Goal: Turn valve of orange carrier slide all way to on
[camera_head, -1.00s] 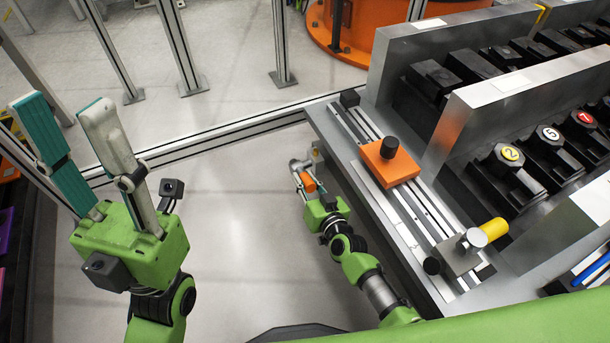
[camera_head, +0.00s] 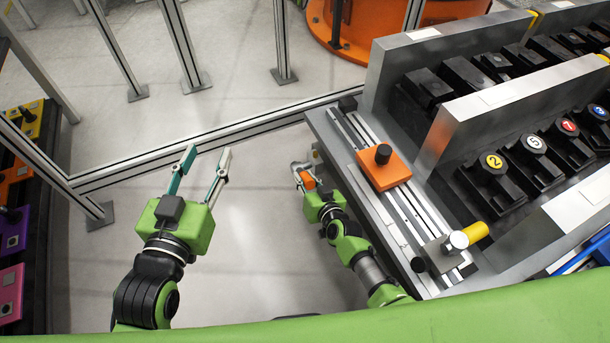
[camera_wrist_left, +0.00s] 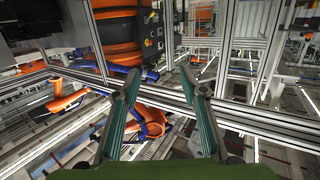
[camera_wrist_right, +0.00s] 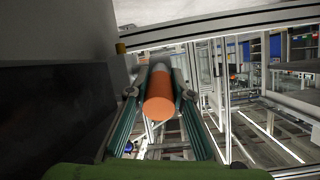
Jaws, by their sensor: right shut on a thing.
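The orange carrier slide (camera_head: 383,170) with a black knob (camera_head: 383,153) sits on the metal rails at the left of the bench. The valve (camera_head: 307,180), with an orange part, is at the bench's left side, below the slide. My right gripper (camera_head: 305,172) is at the valve. In the right wrist view the orange cylindrical end (camera_wrist_right: 160,98) of the valve is between the fingers of my right gripper (camera_wrist_right: 155,98), which is shut on it. My left gripper (camera_head: 204,165) is open and empty over the floor, left of the bench. Its spread fingers also show in the left wrist view (camera_wrist_left: 160,80).
A metal block with a yellow handle (camera_head: 476,232) stands at the near end of the rails. Numbered black parts (camera_head: 535,145) sit in the rack to the right. An aluminium fence rail (camera_head: 240,132) runs behind my grippers. Coloured units (camera_head: 12,235) stand at the far left.

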